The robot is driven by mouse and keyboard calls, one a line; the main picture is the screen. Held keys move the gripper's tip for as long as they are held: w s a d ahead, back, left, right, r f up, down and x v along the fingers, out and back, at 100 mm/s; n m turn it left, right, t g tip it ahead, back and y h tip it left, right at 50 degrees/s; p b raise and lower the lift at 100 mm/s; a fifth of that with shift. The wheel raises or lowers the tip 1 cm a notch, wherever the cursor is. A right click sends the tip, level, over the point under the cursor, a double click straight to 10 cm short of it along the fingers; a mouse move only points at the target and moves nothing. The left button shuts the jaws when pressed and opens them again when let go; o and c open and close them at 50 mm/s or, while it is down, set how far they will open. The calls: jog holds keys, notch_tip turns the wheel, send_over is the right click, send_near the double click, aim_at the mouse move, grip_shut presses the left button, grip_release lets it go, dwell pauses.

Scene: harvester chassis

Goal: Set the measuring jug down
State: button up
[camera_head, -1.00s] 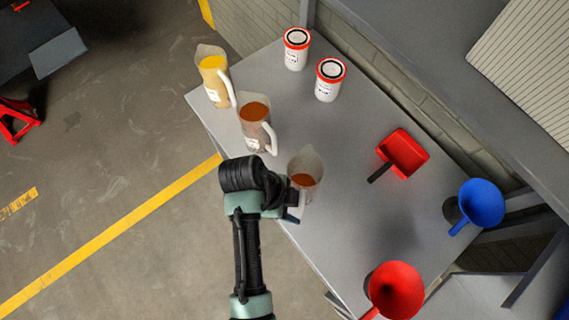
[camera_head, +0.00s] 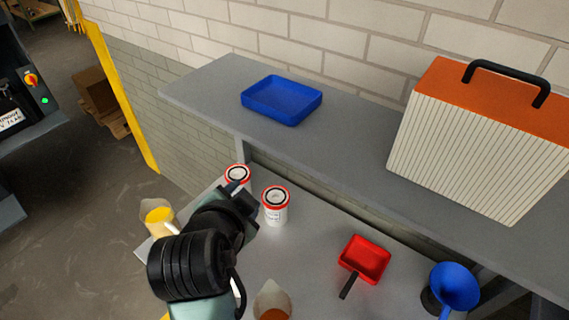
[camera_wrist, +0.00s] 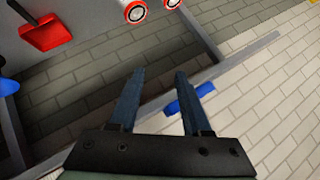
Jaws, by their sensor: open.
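A clear measuring jug (camera_head: 272,303) with orange-brown liquid stands on the lower grey table, cut off by the bottom edge of the head view. Another jug (camera_head: 158,217) with yellow liquid stands upright at the table's far left corner. A third jug is mostly hidden behind my arm. My gripper (camera_head: 240,188) is raised in front of the red-lidded tubs, away from the nearest jug. In the wrist view my gripper (camera_wrist: 154,74) has its two fingers apart with nothing between them. No jug shows in the wrist view.
Two white tubs with red lids (camera_head: 275,205) stand by the shelf. A blue tray (camera_head: 282,97) and an orange-topped ribbed case (camera_head: 490,140) sit on the upper shelf. A red scoop (camera_head: 365,258) and a blue funnel (camera_head: 455,288) lie to the right.

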jog(key=d+r+n+t, duration=0.1)
jog(key=r+n+t, duration=0.15)
jog(key=r, duration=0.65)
jog(key=w+d+r+n+t+y, duration=0.15)
jog(key=r+t, duration=0.25)
jog(key=r, duration=0.5)
jog(key=d+r+n+t, duration=0.1)
jog(key=r+t, duration=0.2)
jog(key=r, duration=0.6)
jog(key=s+d+r+n+t, duration=0.2)
jog(key=s+r, duration=0.3)
jog(key=r, duration=0.3)
jog(key=s+d+r+n+t+h, duration=0.1)
jog(key=s+d+r+n+t, duration=0.1)
jog(key=s+r+t, duration=0.3)
notch_tip(320, 180, up, 4)
jog(key=shift+s+r+n, duration=0.25)
jog(key=shift+s+n, duration=0.15)
jog(key=shift+s, duration=0.3)
notch_tip(320, 180, down, 8)
jog(key=b, duration=0.8)
jog(key=shift+f, duration=0.25)
jog(key=shift+a, duration=0.1)
